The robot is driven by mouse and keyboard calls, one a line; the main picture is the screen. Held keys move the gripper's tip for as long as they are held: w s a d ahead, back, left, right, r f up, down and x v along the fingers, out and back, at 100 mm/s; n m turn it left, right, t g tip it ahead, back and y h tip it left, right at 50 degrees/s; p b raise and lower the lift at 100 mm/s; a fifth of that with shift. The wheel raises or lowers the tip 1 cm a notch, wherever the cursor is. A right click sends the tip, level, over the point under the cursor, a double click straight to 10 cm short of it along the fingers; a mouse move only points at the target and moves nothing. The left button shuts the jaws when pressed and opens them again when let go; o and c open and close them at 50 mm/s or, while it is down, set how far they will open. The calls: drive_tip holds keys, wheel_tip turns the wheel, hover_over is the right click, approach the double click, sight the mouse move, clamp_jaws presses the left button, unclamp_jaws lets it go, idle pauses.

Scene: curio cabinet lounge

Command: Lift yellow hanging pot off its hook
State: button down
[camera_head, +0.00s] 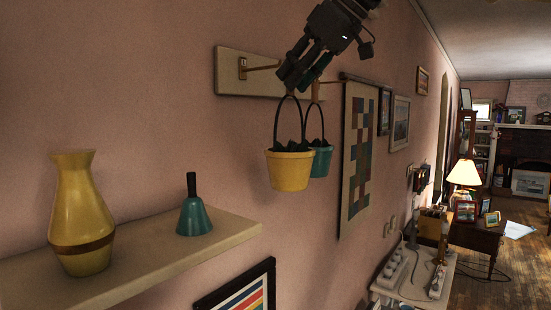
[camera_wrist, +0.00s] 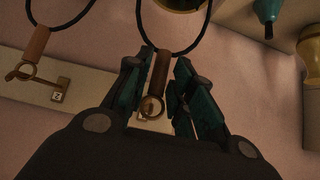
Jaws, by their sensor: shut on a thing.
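The yellow pot (camera_head: 289,171) hangs upright below my gripper (camera_head: 292,82) on a dark loop handle, with dark lumps inside. In the wrist view my gripper (camera_wrist: 160,92) is shut on the brown sleeve (camera_wrist: 160,70) of the handle, with a small ring (camera_wrist: 152,108) at the sleeve's end. A brass hook (camera_head: 258,67) sticks out of a pale wall board (camera_head: 228,72) and reaches towards my fingers. The fingers hide its tip, so I cannot tell whether the ring is on it. Only the yellow pot's edge shows at the wrist view's top.
A teal pot (camera_head: 321,160) hangs close behind the yellow one; its ring is at another hook (camera_wrist: 45,83). A patchwork hanging (camera_head: 357,150) is to the right. A shelf (camera_head: 150,262) at lower left bears a yellow vase (camera_head: 80,215) and a teal bell (camera_head: 194,217).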

drive_tip(key=shift+s+d+r+b, duration=0.1)
drive_tip(key=shift+s+d+b, duration=0.05)
drive_tip(key=shift+s+d, duration=0.5)
drive_tip(key=shift+s+d+b, duration=0.15)
drive_tip(key=shift+s+d, duration=0.3)
drive_tip(key=shift+d, duration=0.4)
drive_tip(key=shift+s+d+r+b, duration=0.1)
drive_tip(key=shift+s+d+b, duration=0.05)
drive_tip(key=shift+s+d, duration=0.5)
drive_tip(key=shift+w+f, duration=0.1)
drive_tip(key=shift+w, duration=0.1)
